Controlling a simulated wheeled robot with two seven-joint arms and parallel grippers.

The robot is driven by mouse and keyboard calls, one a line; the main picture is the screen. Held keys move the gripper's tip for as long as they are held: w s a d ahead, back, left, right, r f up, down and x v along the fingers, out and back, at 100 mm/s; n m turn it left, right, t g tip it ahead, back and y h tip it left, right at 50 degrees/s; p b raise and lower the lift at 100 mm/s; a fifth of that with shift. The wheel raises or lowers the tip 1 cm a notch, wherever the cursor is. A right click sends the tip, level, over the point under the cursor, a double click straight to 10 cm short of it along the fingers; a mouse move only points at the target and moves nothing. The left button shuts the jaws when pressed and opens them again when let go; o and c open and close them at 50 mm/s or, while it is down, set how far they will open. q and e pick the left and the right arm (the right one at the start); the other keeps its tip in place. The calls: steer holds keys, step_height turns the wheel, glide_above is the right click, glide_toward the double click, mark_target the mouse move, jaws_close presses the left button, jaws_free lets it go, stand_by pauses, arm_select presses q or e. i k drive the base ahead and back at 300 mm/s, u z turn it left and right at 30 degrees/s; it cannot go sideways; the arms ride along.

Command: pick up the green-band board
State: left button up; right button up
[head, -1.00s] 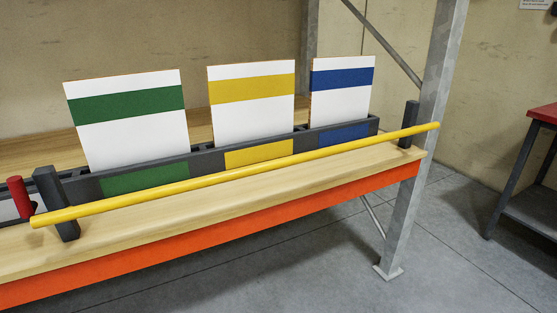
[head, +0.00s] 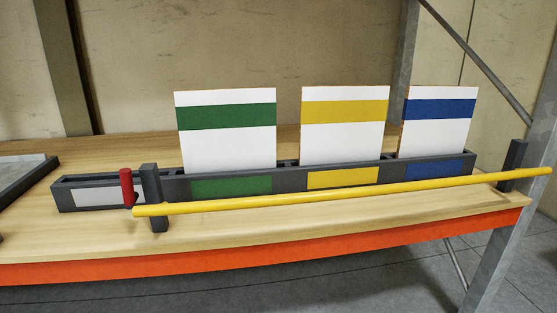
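The green-band board (head: 226,150) is white with a green stripe near its top. It stands upright in a dark slotted rack (head: 170,188), above a green label (head: 231,186). The yellow-band board (head: 344,140) and the blue-band board (head: 436,133) stand to its right in the same rack, above labels of their own colours. The bottom edges of the boards are hidden in the rack. Neither of my grippers is in view.
A yellow bar (head: 340,193) runs across the front of the rack, between a dark post (head: 152,180) at left and another (head: 513,160) at right. A red cylinder (head: 127,186) stands beside the left post. A grey tray (head: 20,172) lies at far left. The wooden shelf (head: 90,235) is bare in front.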

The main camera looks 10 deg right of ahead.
mark_target(226, 130)
steer(key=z, duration=1.55)
steer(key=i, duration=0.7)
steer(key=u, duration=2.7)
